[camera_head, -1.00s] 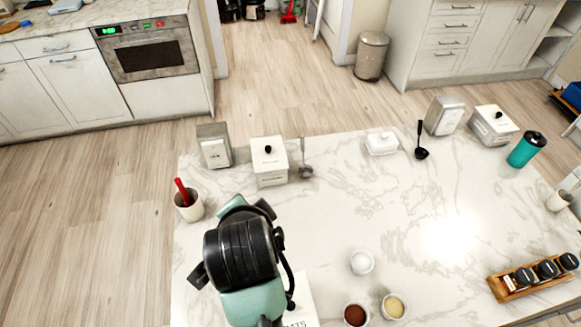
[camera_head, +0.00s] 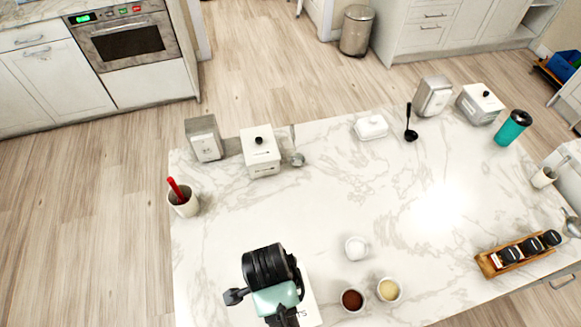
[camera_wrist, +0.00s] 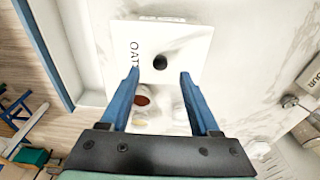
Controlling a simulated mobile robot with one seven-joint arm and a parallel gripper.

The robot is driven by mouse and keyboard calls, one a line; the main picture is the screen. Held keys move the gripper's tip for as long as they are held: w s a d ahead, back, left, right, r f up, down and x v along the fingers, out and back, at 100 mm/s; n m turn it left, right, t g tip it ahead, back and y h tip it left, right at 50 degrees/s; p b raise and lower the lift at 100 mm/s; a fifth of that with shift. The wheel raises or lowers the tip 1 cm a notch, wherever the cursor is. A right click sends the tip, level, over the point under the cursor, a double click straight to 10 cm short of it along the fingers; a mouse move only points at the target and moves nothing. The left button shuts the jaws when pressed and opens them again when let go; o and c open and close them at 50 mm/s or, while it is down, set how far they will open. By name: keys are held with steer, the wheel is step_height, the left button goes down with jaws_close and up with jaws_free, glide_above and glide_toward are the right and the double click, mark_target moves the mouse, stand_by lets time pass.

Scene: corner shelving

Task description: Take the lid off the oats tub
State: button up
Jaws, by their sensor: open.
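The oats tub is a white square box with dark lettering that reads "OAT" in the wrist view. Its white lid (camera_wrist: 190,42) faces the camera there, with a round black knob (camera_wrist: 160,62) in the middle. My gripper (camera_wrist: 160,74) is open, its two blue fingers on either side of the knob in the picture and apart from it. Their height above the lid is hard to tell. In the head view the oats tub (camera_head: 309,306) is mostly hidden behind my arm at the near edge, and the fingers are not clear.
Bowls of brown (camera_head: 352,300) and pale (camera_head: 389,290) contents and a white one (camera_head: 357,249) stand right of the tub. A lidded white canister (camera_head: 261,155) and a utensil crock (camera_head: 183,201) stand farther back. A spice rack (camera_head: 518,254) is at the right. The counter's middle is clear.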

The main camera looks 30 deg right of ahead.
steer(key=shift+s+d+f+p, duration=0.1)
steer(key=shift+d+f+p, duration=0.1)
steer(key=shift+f, duration=0.95)
steer(key=shift+d+f+p, duration=0.1)
steer(key=shift+f+p, duration=0.1)
steer(key=shift+f, duration=0.95)
jaws_close()
